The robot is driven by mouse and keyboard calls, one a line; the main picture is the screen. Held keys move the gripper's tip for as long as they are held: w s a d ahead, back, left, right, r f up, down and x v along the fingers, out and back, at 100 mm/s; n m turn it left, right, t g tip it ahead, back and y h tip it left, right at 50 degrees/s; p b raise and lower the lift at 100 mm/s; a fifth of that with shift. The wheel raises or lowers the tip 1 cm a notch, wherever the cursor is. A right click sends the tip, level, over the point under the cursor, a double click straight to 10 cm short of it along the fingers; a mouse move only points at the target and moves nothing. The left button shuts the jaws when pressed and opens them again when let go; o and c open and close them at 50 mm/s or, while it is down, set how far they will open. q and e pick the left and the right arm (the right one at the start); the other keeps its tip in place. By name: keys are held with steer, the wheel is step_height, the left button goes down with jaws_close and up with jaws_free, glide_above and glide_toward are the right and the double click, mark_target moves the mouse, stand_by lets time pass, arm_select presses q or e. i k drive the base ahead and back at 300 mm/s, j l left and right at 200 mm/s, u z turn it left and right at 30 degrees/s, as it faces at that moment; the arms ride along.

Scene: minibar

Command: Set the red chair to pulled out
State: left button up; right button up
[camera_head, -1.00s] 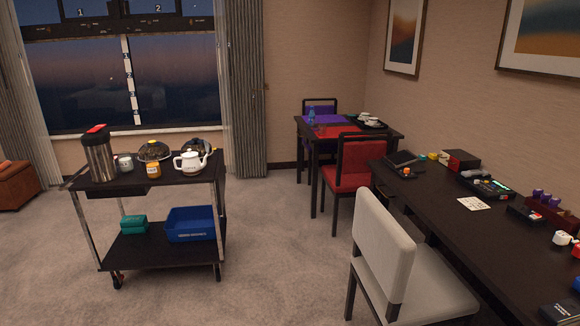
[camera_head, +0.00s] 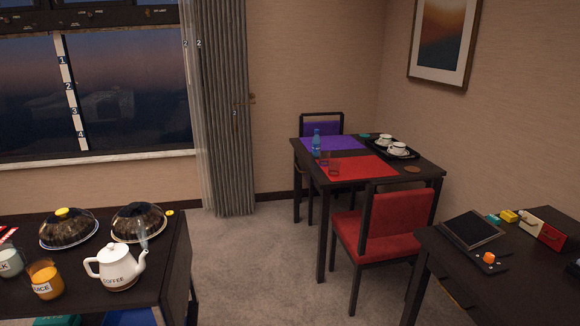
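The red chair (camera_head: 398,212) stands at the near right side of a small dark table (camera_head: 435,168). It has a dark frame, a red back pad and a red seat. Its seat front reaches toward the table edge on the red placemat side, and its back faces me. The right desk hides part of its lower right side. Neither of my grippers shows in the head view.
A dark trolley (camera_head: 178,248) with a white coffee pot (camera_head: 116,268) and covered dishes stands at the near left. A dark desk (camera_head: 450,262) is at the near right. Carpet (camera_head: 255,265) lies clear between them. A purple chair (camera_head: 320,128) is behind the table.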

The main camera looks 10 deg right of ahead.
mark_target(379, 234)
steer(key=i+j+z, duration=0.15)
steer(key=i, duration=0.55)
steer(key=i+j+z, duration=0.2)
steer(key=i, duration=0.45)
steer(key=i+l, duration=0.05)
steer(key=l, duration=0.05)
